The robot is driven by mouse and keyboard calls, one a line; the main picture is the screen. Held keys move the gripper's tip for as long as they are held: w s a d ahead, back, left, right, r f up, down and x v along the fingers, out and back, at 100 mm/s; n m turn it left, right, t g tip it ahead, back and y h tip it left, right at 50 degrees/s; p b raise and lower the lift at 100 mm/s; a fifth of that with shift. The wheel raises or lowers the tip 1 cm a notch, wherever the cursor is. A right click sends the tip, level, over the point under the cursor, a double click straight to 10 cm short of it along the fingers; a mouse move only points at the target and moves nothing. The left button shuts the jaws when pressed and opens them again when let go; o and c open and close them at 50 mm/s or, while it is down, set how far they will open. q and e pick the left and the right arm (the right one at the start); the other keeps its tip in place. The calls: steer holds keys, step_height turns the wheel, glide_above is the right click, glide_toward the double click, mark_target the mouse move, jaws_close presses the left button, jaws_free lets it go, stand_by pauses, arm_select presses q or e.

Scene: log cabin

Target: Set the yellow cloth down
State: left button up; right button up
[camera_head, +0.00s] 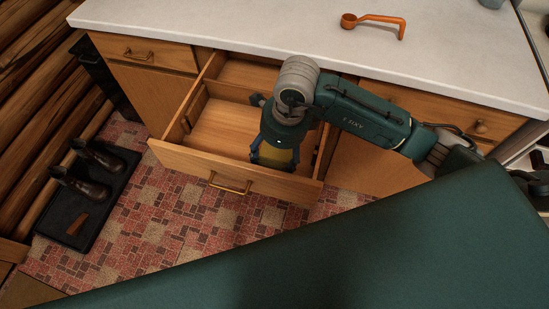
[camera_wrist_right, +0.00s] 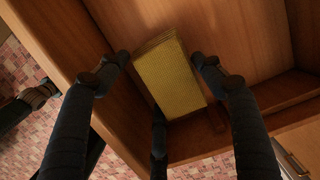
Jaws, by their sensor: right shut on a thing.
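The yellow cloth (camera_wrist_right: 170,78) is a flat, folded, textured piece between the fingers of my right gripper (camera_wrist_right: 161,64) in the wrist view. My right gripper is shut on it. In the head view my right gripper (camera_head: 273,158) points down into the open drawer (camera_head: 215,133), near its front right part. A bit of the cloth shows yellow there, mostly hidden by the gripper. The wrist view shows the cloth over the wooden drawer interior; I cannot tell whether it touches the bottom. My left gripper is not in view.
The drawer front (camera_head: 198,170) has a brass handle. The left part of the drawer is bare. An orange scoop (camera_head: 374,22) lies on the white countertop (camera_head: 240,22). Dark boots (camera_head: 80,185) stand on a black tray at left on the red patterned floor.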

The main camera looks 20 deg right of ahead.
step_height(320, 180, down, 2)
steer(key=shift+f, duration=0.2)
steer(key=shift+f, duration=0.2)
steer(key=o, duration=1.2)
steer(key=shift+c, duration=0.2)
steer(key=shift+r, duration=0.1)
